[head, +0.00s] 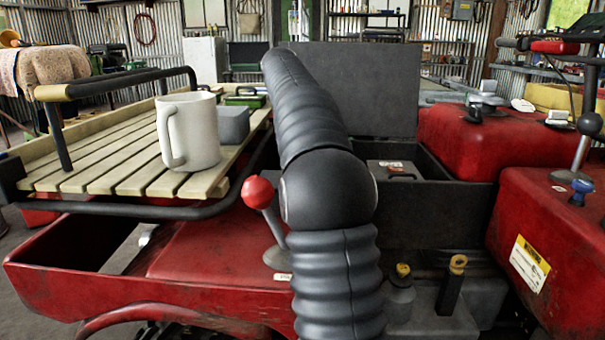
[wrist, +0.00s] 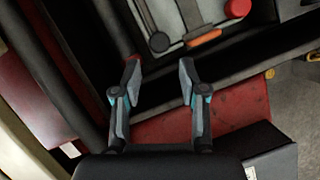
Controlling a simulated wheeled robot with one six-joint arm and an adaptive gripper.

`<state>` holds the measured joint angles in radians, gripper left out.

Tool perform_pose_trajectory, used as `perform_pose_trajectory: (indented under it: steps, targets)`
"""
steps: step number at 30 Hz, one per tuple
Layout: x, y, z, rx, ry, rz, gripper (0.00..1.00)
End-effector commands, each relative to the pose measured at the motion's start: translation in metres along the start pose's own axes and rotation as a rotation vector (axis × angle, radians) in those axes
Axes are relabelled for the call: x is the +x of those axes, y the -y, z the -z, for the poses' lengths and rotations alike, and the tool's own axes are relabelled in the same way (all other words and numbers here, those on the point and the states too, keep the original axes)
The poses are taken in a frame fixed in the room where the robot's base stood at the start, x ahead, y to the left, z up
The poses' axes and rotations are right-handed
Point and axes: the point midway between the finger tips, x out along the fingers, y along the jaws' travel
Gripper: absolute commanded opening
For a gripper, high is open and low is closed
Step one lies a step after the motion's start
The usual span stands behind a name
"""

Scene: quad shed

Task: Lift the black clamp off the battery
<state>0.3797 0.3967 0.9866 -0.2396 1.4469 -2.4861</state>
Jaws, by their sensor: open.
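In the wrist view my gripper (wrist: 158,68) is open, with nothing between its two fingers. Its fingertips point at the near edge of an open dark box. Inside the box lies the grey top of the battery (wrist: 172,52), cut off by the upper frame edge. A black rounded part (wrist: 160,42), which looks like the black clamp, sits on its near left corner, just beyond and between the fingertips; I see no contact. In the head view the battery (head: 378,170) shows partly, with a dark piece on top. My arm hides my gripper there.
The dark box (head: 432,215) has its lid (head: 395,85) raised behind it. A red cap (wrist: 237,8) and an orange part (wrist: 203,38) are on or near the battery. A red-knobbed lever (head: 257,192) stands left of my arm. A white mug (head: 195,130) stands on the slatted rack (head: 100,165).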

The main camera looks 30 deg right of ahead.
Motion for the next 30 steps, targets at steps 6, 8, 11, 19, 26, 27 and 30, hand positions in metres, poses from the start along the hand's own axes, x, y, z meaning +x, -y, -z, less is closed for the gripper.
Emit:
perform_pose_trajectory:
  steps: [6, 8, 11, 19, 26, 27, 30]
  targets:
    - [0.043, -0.001, 0.002, -0.002, -0.002, 0.000, 0.42]
    - [0.052, -0.002, 0.002, -0.003, -0.001, 0.000, 0.42]
    - [0.064, -0.002, 0.002, -0.003, -0.001, -0.001, 0.42]
    - [0.079, -0.003, 0.002, -0.003, 0.000, -0.002, 0.42]
    - [0.080, -0.003, 0.002, -0.004, 0.000, -0.002, 0.42]
    - [0.079, -0.003, 0.002, -0.004, 0.000, -0.002, 0.37]
    - [0.079, -0.003, 0.002, -0.004, 0.000, -0.002, 0.12]
